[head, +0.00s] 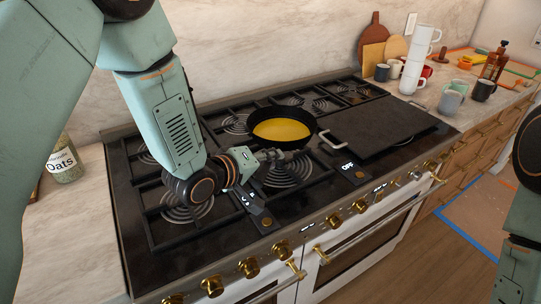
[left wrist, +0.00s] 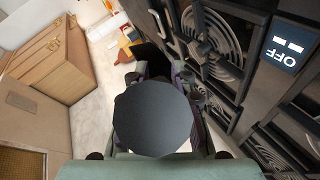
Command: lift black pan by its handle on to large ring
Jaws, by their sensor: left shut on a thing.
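The black pan (head: 257,141), with a yellow filling, is level over the middle of the stove. I cannot tell whether it touches the grate. My left gripper (head: 278,156) is shut on the pan's handle at its near side; the fingers hide most of the handle. A ring burner (head: 290,173) lies bare just in front of the pan, and another (head: 187,208) lies at the front left, partly behind my left wrist. Which one is the large ring is not clear. The left wrist view shows a coiled ring (left wrist: 208,38) beside the gripper. My right gripper is out of view.
A dark griddle plate (head: 380,125) with a metal handle covers the stove's right side. Cups (head: 418,60) are stacked on the right counter near mugs and bottles. An oats jar (head: 65,160) stands at the left. Gold knobs line the stove front.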

